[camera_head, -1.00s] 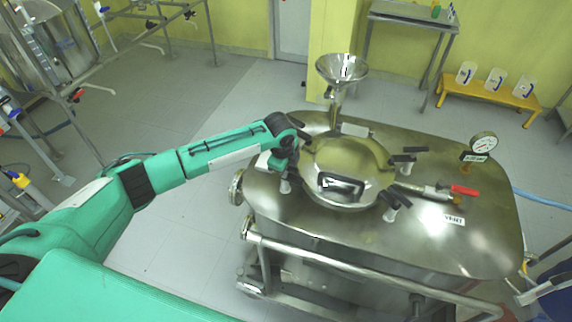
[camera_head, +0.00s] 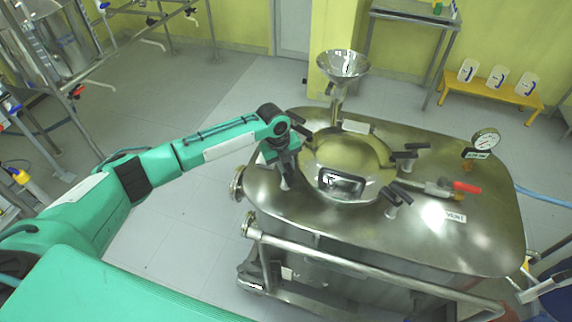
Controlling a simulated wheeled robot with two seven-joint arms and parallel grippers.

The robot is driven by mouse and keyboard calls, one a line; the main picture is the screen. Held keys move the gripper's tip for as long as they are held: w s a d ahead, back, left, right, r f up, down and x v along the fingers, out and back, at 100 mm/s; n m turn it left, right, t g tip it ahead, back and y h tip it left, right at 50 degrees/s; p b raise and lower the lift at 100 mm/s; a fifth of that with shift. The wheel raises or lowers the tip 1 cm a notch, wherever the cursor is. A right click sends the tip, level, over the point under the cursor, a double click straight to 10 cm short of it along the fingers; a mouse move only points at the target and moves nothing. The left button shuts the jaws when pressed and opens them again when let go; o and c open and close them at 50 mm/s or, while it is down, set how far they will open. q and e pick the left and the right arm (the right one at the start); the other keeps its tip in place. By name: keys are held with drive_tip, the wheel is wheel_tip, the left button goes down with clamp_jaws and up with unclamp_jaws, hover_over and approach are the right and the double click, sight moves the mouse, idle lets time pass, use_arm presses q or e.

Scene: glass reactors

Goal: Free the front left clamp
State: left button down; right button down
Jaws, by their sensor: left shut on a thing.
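The steel vessel (camera_head: 450,240) has a round domed lid (camera_head: 346,150) with a black-edged handle. My left gripper (camera_head: 284,166) is at the lid's left front edge. It is shut on the front left clamp (camera_head: 285,183), whose pale lower part shows just below the fingers; the gripper hides most of the clamp. The front right clamp (camera_head: 393,205) and the back right clamp (camera_head: 405,158) show their black handles beside the lid. A black handle of the back left clamp (camera_head: 299,122) shows just behind my left wrist. My right gripper is not in view.
A steel funnel (camera_head: 342,66) rises behind the lid. A valve with a red handle (camera_head: 466,187) and a pressure gauge (camera_head: 485,142) stand on the right of the vessel top. A rail (camera_head: 350,264) runs along the vessel's front.

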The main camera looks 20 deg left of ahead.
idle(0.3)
use_arm(q)
drive_tip(key=c, duration=1.3)
unclamp_jaws()
drive_tip(key=shift+r, duration=0.1)
drive_tip(key=r+b, duration=0.1)
drive_tip(key=r, duration=0.3)
drive_tip(key=s+a+r+b, duration=0.1)
drive_tip(key=r, duration=0.4)
drive_tip(key=a+r+b, duration=0.1)
drive_tip(key=r, duration=0.3)
drive_tip(key=shift+s+a+r+b, duration=0.1)
drive_tip(key=shift+s+r+b, duration=0.1)
drive_tip(key=shift+s+b, duration=0.15)
